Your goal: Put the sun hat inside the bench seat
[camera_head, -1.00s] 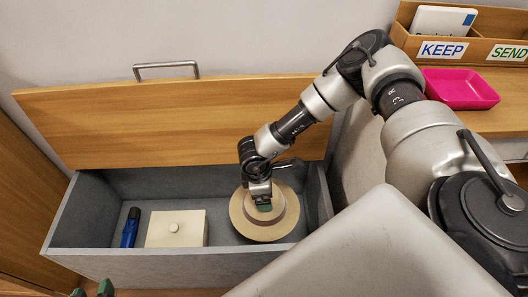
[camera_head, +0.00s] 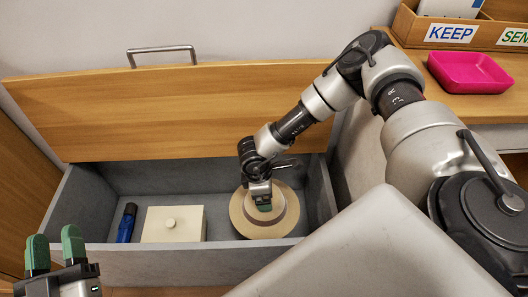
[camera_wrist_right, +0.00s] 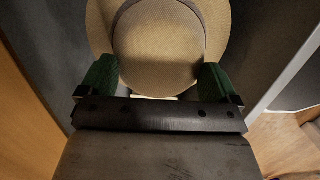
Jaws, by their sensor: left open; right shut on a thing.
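The tan sun hat (camera_head: 286,222) with a darker band is inside the open grey bench seat (camera_head: 255,255), at the right end of its compartment. My right gripper (camera_head: 263,204) is over the hat from above, shut on its crown. In the right wrist view the crown of the hat (camera_wrist_right: 158,50) lies between the green fingers of the right gripper (camera_wrist_right: 157,82). I cannot tell whether the brim rests on the compartment floor. My left gripper (camera_head: 55,248) is open and empty at the lower left, in front of the bench.
The wooden lid (camera_head: 190,110) with a metal handle (camera_head: 162,50) stands raised behind the compartment. A cream box (camera_head: 172,225) and a blue object (camera_head: 127,223) lie in its left part. A pink tray (camera_head: 470,72) and a KEEP/SEND organiser (camera_head: 475,34) stand on the right counter.

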